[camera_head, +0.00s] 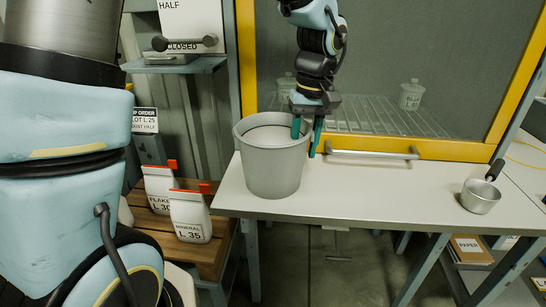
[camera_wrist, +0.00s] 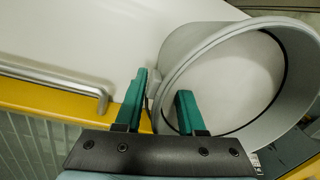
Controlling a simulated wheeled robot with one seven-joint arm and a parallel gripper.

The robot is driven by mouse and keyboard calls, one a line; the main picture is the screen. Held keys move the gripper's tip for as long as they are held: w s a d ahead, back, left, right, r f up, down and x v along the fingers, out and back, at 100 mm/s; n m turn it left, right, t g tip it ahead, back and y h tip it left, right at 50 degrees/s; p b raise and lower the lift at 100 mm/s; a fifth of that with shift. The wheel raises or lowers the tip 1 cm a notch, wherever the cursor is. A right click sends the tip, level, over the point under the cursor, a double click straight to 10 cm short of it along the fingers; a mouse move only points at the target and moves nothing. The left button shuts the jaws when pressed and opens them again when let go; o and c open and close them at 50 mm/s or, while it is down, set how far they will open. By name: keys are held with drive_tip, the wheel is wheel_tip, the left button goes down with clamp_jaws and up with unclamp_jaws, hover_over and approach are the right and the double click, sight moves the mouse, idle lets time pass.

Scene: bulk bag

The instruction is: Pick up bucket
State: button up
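The grey bucket (camera_head: 273,168) stands upright at the left end of the white bench. Its open mouth fills the right of the wrist view (camera_wrist: 208,42). My gripper (camera_head: 307,135) points down over the bucket's right rim with its teal fingers apart. One finger is inside the mouth and the other is outside the wall, so the rim lies between them. In the wrist view my gripper (camera_wrist: 163,104) shows a gap between the inner finger and the wall. The outer finger is close to the wall; I cannot tell if it touches.
A yellow-framed cabinet with a bar handle (camera_head: 372,154) stands right behind my gripper. Labelled white bags (camera_head: 189,217) sit on a wooden shelf at lower left.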

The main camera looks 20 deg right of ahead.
drive_tip(key=shift+a+f, duration=0.1)
drive_tip(key=shift+f, duration=1.2)
clamp_jaws()
drive_tip(key=shift+r, duration=0.1)
